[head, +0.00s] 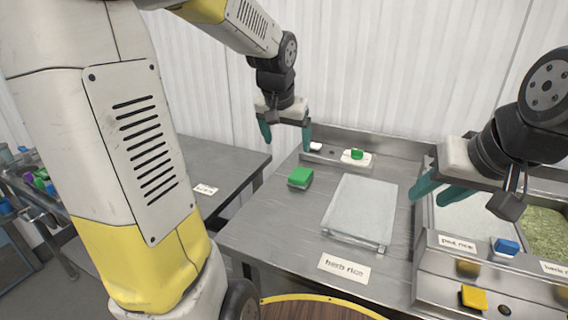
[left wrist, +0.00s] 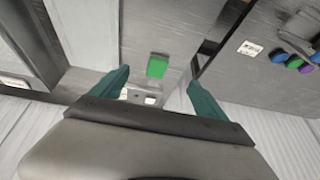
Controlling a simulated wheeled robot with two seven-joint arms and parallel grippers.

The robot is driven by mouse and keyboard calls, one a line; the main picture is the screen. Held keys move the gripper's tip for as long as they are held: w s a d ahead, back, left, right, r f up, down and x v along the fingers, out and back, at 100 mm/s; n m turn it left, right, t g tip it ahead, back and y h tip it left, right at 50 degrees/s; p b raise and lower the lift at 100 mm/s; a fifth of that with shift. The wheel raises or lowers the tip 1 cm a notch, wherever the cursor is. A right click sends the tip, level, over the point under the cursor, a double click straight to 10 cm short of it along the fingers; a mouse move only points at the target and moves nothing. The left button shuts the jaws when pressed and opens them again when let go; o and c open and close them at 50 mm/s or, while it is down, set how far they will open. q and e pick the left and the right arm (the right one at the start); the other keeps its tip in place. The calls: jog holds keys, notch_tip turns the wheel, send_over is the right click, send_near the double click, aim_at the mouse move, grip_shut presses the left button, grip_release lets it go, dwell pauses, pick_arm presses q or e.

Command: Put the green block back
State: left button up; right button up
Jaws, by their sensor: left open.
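A green block (head: 300,177) lies on the grey metal counter (head: 270,225), left of a pale flat tray (head: 360,208). In the left wrist view the green block (left wrist: 157,66) shows between the fingertips, apart from them. My left gripper (head: 286,137) is open and empty, above and behind the block, near the counter's back left edge. My right gripper (head: 430,198) is on the right, over the edge of the rice station, with its teal fingers apart and nothing seen between them. A smaller green piece (head: 357,154) sits on a white base on the back ledge.
A small white piece (head: 316,146) is also on the back ledge. A "herb rice" label (head: 344,268) lies at the counter front. The rice station has a blue block (head: 507,246), a yellow block (head: 473,297) and a green-filled bin (head: 546,228). Another table (head: 215,170) stands left.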

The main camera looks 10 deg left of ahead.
pick_arm(q)
jog(key=s+d+r+n+t+h, duration=0.1)
jog(key=s+r+h, duration=0.1)
jog(key=s, duration=1.7)
jog(key=shift+s+r, duration=0.3)
jog(key=shift+s, duration=0.05)
dwell(0.7)
